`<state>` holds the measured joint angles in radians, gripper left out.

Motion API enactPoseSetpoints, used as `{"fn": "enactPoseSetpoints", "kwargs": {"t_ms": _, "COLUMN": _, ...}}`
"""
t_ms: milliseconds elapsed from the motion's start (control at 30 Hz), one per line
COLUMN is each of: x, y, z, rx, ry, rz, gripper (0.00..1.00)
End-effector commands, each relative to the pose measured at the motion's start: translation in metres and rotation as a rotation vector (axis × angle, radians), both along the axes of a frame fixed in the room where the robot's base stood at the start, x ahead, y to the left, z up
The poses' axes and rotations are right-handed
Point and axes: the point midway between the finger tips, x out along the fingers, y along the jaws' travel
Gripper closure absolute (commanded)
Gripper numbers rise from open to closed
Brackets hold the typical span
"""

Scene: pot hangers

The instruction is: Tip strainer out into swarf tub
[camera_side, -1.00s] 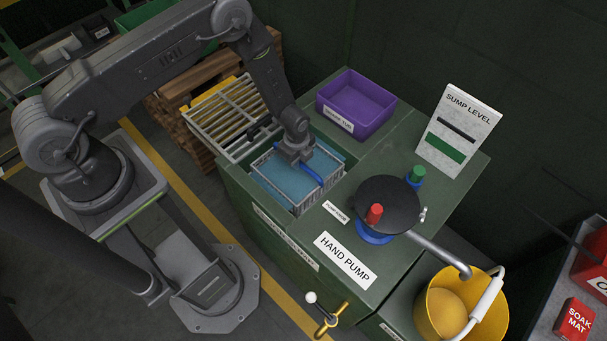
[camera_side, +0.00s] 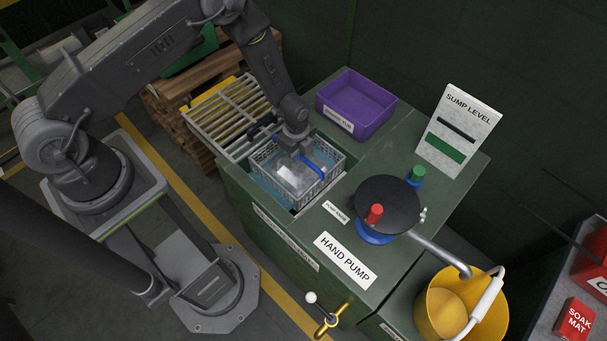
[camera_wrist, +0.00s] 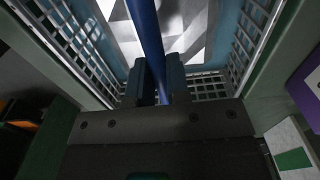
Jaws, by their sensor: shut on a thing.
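The strainer (camera_side: 318,190) is a grey mesh basket with a blue handle bar (camera_side: 312,166) across it. It is over the sump opening of the green cabinet, with blue liquid (camera_side: 262,181) showing around it. Pale grey, shiny material (camera_side: 292,178) shows inside it. My gripper (camera_side: 301,153) is shut on the blue handle bar; in the wrist view my gripper (camera_wrist: 157,75) has its fingers either side of the bar (camera_wrist: 145,30). The swarf tub (camera_side: 356,106) is a purple open box on the cabinet top behind the sump; its label is hard to read.
A slatted rack (camera_side: 232,114) lies left of the sump. The hand pump (camera_side: 387,205), with red and green knobs, stands to the right, near the sump level sign (camera_side: 459,130). A yellow bucket (camera_side: 436,303) stands at lower right. Clear cabinet top lies between tub and pump.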

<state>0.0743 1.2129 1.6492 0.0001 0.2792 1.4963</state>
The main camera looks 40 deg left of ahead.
Motion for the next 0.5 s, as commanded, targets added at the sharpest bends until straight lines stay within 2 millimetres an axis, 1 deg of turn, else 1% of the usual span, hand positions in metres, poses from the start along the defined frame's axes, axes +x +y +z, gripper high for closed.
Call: {"fn": "enactPoseSetpoints", "kwargs": {"t_ms": 500, "x": 0.0, "y": 0.0, "z": 0.021, "rx": 0.0, "ry": -0.001, "rz": 0.0, "gripper": 1.0}}
